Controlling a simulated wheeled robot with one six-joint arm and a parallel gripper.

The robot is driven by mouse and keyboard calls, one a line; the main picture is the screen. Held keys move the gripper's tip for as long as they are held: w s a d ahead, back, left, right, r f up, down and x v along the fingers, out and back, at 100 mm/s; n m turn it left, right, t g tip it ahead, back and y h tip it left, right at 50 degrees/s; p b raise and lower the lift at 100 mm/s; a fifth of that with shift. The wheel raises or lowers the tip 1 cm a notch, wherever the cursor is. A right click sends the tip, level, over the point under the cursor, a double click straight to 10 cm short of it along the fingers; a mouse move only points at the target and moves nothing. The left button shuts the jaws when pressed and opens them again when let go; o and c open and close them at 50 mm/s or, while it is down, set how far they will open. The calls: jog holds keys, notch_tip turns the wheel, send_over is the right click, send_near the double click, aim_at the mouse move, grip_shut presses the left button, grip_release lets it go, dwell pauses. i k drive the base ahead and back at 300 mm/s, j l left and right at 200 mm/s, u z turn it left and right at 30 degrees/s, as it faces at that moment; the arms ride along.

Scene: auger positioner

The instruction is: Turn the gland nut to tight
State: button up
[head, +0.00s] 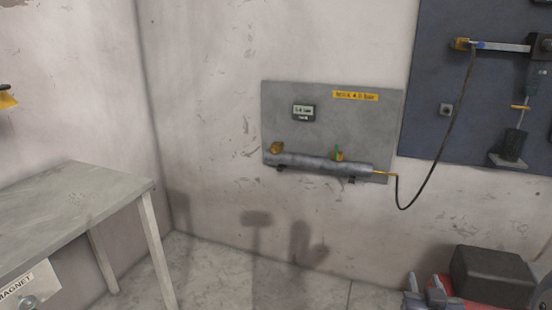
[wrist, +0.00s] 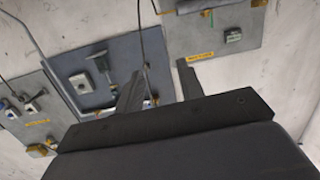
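A grey wall panel (head: 385,140) carries a horizontal grey pipe (head: 320,163) in the head view. A brass fitting (head: 277,147) sits at the pipe's left end, and a smaller brass fitting with a green tip (head: 338,155) stands on the pipe towards the right. I cannot tell which part is the gland nut or how tight it is. My gripper (wrist: 158,86) shows in the wrist view, its two fingers apart with nothing seen between them. It points towards the wall panels and appears well away from them.
A small display (head: 303,112) and a yellow label (head: 355,96) are on the panel. A black cable (head: 424,192) runs from the pipe to a blue panel (head: 430,110). A grey table (head: 75,205) stands left. A dark box (head: 490,275) is low at right. The floor between looks clear.

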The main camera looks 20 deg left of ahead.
aim_at(274, 150)
jog(key=i+j, duration=0.2)
jog(key=j, duration=0.15)
jog(key=i+j, duration=0.25)
jog(key=j, duration=0.15)
jog(key=i+j, duration=0.2)
jog(key=j, duration=0.15)
jog(key=i+j, duration=0.25)
jog(key=j, duration=0.15)
jog(key=i+j, duration=0.2)
jog(key=j, duration=0.15)
jog(key=i+j, duration=0.2)
jog(key=j, duration=0.2)
jog(key=i+j+z, duration=0.1)
jog(key=i+j, duration=0.35)
jog(key=j, duration=0.3)
